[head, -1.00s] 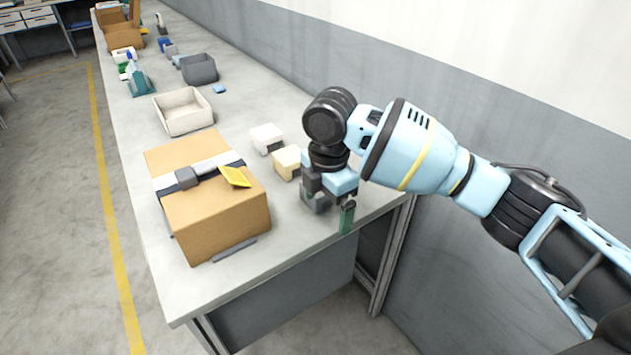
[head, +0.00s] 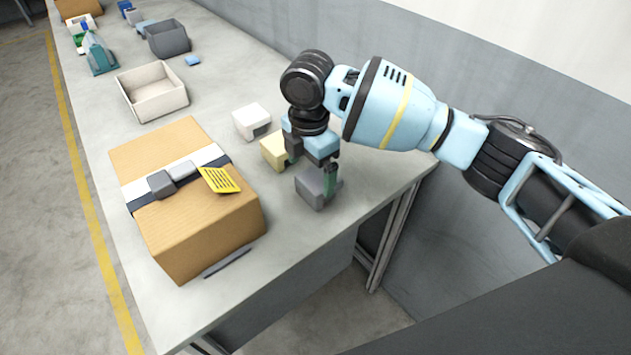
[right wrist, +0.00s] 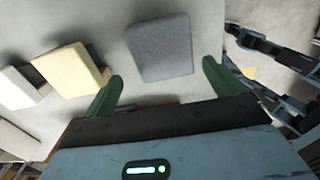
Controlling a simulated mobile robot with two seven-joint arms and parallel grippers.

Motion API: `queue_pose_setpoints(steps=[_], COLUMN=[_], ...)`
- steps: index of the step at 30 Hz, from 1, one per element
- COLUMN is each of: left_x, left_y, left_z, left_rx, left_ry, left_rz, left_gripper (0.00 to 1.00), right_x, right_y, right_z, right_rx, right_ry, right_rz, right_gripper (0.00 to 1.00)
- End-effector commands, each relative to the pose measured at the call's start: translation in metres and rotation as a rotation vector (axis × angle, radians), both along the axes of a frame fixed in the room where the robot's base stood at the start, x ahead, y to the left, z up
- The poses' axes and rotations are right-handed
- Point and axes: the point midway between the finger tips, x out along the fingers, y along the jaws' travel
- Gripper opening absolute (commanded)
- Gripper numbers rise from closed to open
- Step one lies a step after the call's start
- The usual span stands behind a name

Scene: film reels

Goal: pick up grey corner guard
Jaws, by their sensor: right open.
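The grey corner guard (head: 311,190) is a small grey block on the table, near the right-hand end. It also shows in the right wrist view (right wrist: 160,48), just past and between the green fingertips. My right gripper (head: 312,172) is open, with its fingers pointing down at the guard. In the right wrist view my right gripper (right wrist: 161,74) has one finger on each side of the guard's line, with gaps on both sides and nothing held. Whether a fingertip touches the guard is unclear. My left gripper is not in view.
A cream corner guard (head: 274,151) and a white one (head: 250,121) stand close by, the cream one near a finger. A taped cardboard box (head: 205,235) with a yellow label (head: 220,180) stands left. A beige bin (head: 150,104) and a grey bin (head: 168,44) stand farther back.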

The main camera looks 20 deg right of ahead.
Motion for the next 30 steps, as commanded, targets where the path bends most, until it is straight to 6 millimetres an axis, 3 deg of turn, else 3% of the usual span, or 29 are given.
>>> queue_pose_setpoints(steps=[7, 18, 26, 30], left_x=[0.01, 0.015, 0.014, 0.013], left_y=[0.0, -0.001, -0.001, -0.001], left_z=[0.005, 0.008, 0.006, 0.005], left_rx=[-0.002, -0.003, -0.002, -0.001], left_ry=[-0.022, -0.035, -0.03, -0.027], left_rz=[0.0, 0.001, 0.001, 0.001], left_gripper=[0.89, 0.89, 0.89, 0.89], right_x=[-0.002, -0.009, -0.008, -0.008], right_y=[-0.001, 0.0, 0.0, 0.0], right_z=[-0.01, -0.054, -0.056, -0.056], right_rx=[-0.002, -0.001, -0.001, -0.001], right_ry=[0.002, 0.0, -0.001, -0.001], right_rz=[0.0, 0.0, 0.001, 0.0], right_gripper=[0.94, 0.94, 0.94, 0.77])
